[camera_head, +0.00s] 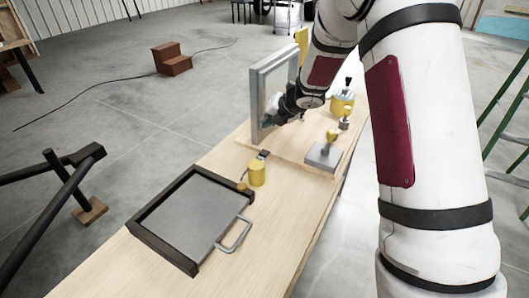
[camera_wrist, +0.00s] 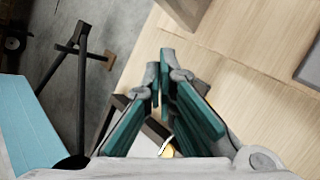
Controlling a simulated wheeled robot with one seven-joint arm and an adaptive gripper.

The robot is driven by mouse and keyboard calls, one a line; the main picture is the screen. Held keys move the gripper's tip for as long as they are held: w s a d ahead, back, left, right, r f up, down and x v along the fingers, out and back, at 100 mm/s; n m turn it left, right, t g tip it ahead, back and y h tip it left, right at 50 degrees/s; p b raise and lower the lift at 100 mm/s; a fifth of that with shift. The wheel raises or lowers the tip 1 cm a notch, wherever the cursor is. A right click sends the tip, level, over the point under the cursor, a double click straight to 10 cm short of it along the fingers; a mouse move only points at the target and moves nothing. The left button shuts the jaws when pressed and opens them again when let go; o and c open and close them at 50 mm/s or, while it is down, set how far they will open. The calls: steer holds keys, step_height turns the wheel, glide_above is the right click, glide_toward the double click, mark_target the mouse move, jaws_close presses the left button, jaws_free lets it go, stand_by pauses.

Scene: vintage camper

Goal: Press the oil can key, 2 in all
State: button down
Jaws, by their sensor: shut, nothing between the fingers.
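My gripper (camera_head: 270,110) is shut and empty, beside the face of an upright grey-framed panel (camera_head: 258,98) on the bench. In the wrist view its teal fingers (camera_wrist: 161,62) are together and point over the bench top. I see no key marked with an oil can; the panel's face is turned mostly edge-on and partly hidden by my arm. A yellow can (camera_head: 257,174) stands on the bench in front of the panel.
A dark-framed tray (camera_head: 160,213) with a metal handle (camera_head: 235,236) lies on the near bench. A grey block (camera_head: 323,157) with a yellow part stands right of the panel. More yellow items (camera_head: 342,104) stand behind. A brown step box (camera_head: 172,60) is on the floor.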

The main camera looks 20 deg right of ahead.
steer(key=shift+f, duration=0.1)
steer(key=b, duration=0.7)
glide_above(267, 152)
steer(key=f, duration=0.6)
steer(key=shift+w+f, duration=0.35)
steer(key=shift+f, duration=0.05)
steer(key=shift+s+f+b, duration=0.15)
steer(key=shift+f+b, duration=0.5)
steer(key=shift+f, duration=0.25)
steer(key=shift+f, duration=0.15)
steer(key=shift+f+b, duration=0.25)
steer(key=shift+b, duration=0.2)
steer(key=shift+s+f+b, duration=0.1)
steer(key=shift+f+b, duration=0.6)
steer(key=shift+f, duration=0.05)
stand_by(1.1)
steer(key=shift+r, duration=0.1)
steer(key=shift+r+p, duration=0.9)
steer(key=shift+r, duration=0.1)
